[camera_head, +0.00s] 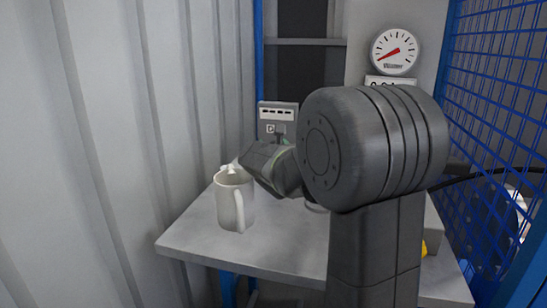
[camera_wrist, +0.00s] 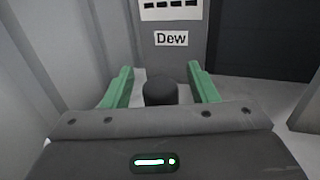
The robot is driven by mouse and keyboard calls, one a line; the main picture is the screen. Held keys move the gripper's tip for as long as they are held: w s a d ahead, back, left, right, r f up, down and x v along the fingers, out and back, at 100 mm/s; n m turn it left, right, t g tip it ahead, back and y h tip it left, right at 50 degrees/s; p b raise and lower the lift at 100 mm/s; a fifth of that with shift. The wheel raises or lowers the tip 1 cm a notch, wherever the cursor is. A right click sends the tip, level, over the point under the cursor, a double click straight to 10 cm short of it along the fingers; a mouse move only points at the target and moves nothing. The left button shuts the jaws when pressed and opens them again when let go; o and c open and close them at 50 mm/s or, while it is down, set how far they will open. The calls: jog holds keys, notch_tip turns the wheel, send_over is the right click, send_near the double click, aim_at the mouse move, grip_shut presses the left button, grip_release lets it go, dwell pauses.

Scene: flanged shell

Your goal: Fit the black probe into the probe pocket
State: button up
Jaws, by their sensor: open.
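In the wrist view my gripper (camera_wrist: 160,71) is open, with its two green fingers apart. A short dark cylinder with a rounded top, which looks like the black probe (camera_wrist: 160,92), stands between the fingers with a gap on each side. Its lower part is hidden by the gripper body. Beyond it is a grey box (camera_wrist: 181,58) with a "Dew" label; the same kind of box (camera_head: 277,113) shows at the back of the table in the head view. There my arm hides the probe and most of the gripper. I cannot make out the probe pocket.
A white mug (camera_head: 230,203) stands on the grey table (camera_head: 270,240) at the left, close to my wrist. A round gauge (camera_head: 395,51) is on the back panel. Blue mesh (camera_head: 495,80) closes the right side, and a corrugated wall (camera_head: 110,130) the left. The table front is clear.

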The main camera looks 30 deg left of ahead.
jog(key=shift+w+a, duration=0.2)
jog(key=shift+w, duration=0.15)
jog(key=shift+c, duration=0.2)
jog(key=c, duration=1.1)
jog(key=shift+o, duration=0.2)
jog(key=shift+r, duration=0.1)
